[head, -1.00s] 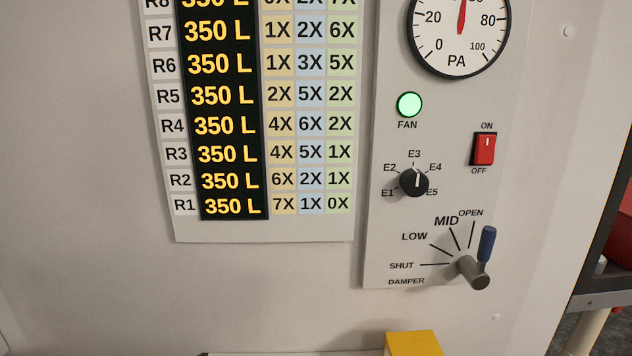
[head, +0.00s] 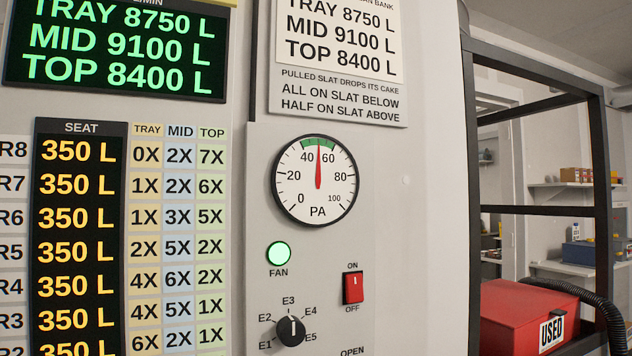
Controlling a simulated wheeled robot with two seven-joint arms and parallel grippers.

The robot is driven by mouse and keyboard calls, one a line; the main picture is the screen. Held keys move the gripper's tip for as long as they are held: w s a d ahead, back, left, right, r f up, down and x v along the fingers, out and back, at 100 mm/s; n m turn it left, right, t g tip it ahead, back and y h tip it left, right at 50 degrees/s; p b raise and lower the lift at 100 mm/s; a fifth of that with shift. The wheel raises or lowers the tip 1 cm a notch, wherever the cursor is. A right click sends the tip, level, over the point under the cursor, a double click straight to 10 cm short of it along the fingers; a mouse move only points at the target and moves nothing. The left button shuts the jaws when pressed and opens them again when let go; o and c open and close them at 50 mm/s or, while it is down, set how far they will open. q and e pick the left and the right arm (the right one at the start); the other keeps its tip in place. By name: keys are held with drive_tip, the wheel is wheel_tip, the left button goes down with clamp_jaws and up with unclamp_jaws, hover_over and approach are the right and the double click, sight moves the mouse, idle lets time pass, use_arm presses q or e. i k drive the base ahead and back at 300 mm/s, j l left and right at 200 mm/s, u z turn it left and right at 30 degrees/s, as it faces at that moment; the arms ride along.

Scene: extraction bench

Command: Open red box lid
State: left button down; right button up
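A red box (head: 522,312) sits at the lower right in the head view, beyond the black frame post. Its red top looks flat and closed. A white label reading "USED" (head: 552,330) is on its side, with a small black piece above the label. The box's lower part is cut off by the picture's bottom edge, and its left side is partly behind the post. Neither of my grippers is in view.
A black metal frame (head: 545,212) stands around the box's side. A dark ribbed hose (head: 600,303) curves behind the box. A pale panel with a gauge (head: 316,181), red switch (head: 352,288) and knob (head: 291,331) fills the middle. Shelves stand behind.

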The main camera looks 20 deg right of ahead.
sight(514, 305)
drive_tip(key=z, duration=1.9)
drive_tip(key=i+l+u, duration=0.35)
drive_tip(key=l, duration=0.3)
drive_tip(key=i+l+u, duration=0.2)
drive_tip(key=l, duration=0.15)
drive_tip(key=l+u, duration=0.2)
drive_tip(key=l, duration=0.15)
drive_tip(key=i+l+u, duration=0.15)
drive_tip(key=l, duration=0.25)
drive_tip(key=k, duration=0.05)
